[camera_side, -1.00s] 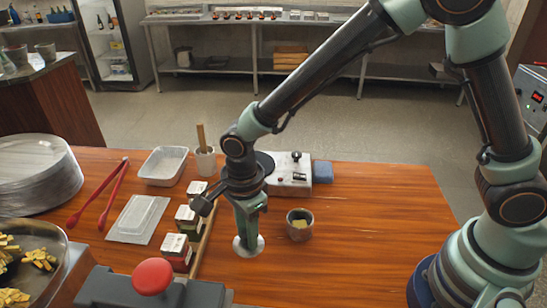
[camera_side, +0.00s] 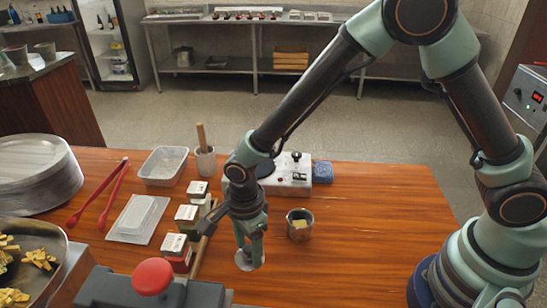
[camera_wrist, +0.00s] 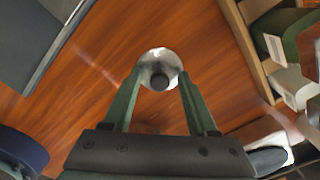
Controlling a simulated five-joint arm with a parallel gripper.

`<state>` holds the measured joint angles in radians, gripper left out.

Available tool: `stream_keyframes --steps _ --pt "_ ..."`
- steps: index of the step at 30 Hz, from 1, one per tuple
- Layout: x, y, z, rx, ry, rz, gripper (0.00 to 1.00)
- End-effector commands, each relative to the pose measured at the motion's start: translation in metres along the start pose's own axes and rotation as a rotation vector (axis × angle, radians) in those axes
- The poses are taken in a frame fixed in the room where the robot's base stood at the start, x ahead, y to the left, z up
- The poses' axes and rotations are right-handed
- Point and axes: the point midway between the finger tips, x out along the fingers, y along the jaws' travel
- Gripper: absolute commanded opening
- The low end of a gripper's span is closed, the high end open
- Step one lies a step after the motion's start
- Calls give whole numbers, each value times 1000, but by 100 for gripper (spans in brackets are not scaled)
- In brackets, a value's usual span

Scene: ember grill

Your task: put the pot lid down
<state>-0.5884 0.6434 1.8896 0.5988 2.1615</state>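The pot lid (camera_side: 249,263) is a small, pale metal disc on the wooden table, left of the small metal pot (camera_side: 299,232). In the wrist view the shiny lid (camera_wrist: 151,56) has a dark round knob. My gripper (camera_side: 251,247) is right above the lid, pointing down. In the wrist view my gripper (camera_wrist: 161,72) has its two green fingers spread either side of the knob, with a gap showing. The fingers partly cover the lid's sides. The pot is uncovered, with something yellow inside.
Several small boxes (camera_side: 187,216) and a wooden strip stand left of my gripper. A grey block with a red button (camera_side: 153,276) is at the front left. A white appliance (camera_side: 292,186) and blue pad (camera_side: 322,172) are behind. The table right of the pot is clear.

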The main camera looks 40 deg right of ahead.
Motion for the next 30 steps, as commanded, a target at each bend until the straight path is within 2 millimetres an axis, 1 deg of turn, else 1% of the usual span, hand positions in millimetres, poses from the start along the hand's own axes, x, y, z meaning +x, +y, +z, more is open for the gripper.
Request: stream_keyframes --steps 7,11,14,21,24,27,30 --pt "-1 0 0 0 0 0 58" --pt "-9 0 0 0 -1 -1 58" --pt "-23 -1 1 0 -2 -3 58" --pt "-73 -1 1 0 -4 -5 58" --pt "-92 0 1 0 -3 -4 58" --pt "-106 0 1 0 -2 -3 58" --pt "-116 0 1 0 -1 -1 58"
